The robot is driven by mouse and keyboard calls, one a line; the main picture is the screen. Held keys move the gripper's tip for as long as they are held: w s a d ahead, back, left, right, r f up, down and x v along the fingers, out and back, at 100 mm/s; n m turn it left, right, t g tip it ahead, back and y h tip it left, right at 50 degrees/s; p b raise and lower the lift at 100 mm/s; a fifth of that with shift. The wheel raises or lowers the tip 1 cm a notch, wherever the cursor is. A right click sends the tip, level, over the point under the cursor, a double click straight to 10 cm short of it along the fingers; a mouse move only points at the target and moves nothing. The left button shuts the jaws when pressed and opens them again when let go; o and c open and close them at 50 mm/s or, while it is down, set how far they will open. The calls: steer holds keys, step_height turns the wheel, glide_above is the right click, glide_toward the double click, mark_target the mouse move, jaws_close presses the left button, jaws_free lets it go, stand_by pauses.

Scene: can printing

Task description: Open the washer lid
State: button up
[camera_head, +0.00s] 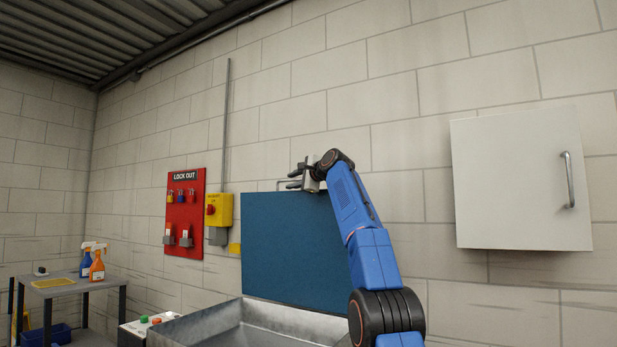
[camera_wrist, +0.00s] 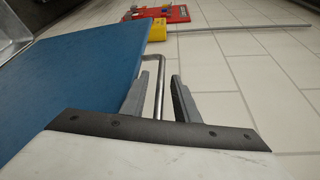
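The washer lid (camera_head: 290,245) is a blue panel standing raised, close to upright, at the back of the metal washer basin (camera_head: 245,328). It fills the left of the wrist view (camera_wrist: 75,85). A thin metal handle (camera_wrist: 157,88) sits at the lid's top edge. My gripper (camera_head: 290,180) is at that top edge. In the wrist view my gripper (camera_wrist: 164,70) has its two grey fingers apart, with the handle bar between them and visible gaps beside it. Whether a finger touches the bar is unclear.
A red lockout board (camera_head: 185,215) and a yellow switch box (camera_head: 219,209) hang on the wall left of the lid. A white cabinet (camera_head: 520,180) hangs on the right. A side table (camera_head: 70,287) with spray bottles (camera_head: 97,265) stands far left.

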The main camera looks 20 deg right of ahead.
steer(key=v, duration=1.7)
stand_by(0.3)
steer(key=shift+s, duration=0.1)
steer(key=s+a+f+n+g, duration=0.25)
steer(key=s+a+f, duration=0.25)
steer(key=s+f, duration=0.3)
steer(key=s+a+f+n+g+h, duration=0.1)
steer(key=s+a+f+n+g, duration=0.2)
steer(key=s+f, duration=0.5)
steer(key=s+a+f+n+g, duration=0.1)
steer(key=s+a+f+n, duration=0.35)
steer(key=f, duration=0.65)
steer(key=s+a+f+n+g+h, duration=0.1)
steer(key=s+f+n, duration=0.3)
steer(key=s+f, duration=1.1)
steer(key=s+a+f+n+g+h, duration=0.2)
steer(key=s+f+n+g, duration=0.1)
steer(key=s+f, duration=1.3)
step_height(320, 180, down, 6)
steer(key=shift+s+r+n+g, duration=0.1)
steer(key=shift+s+n+g, duration=0.25)
steer(key=shift+g, duration=0.2)
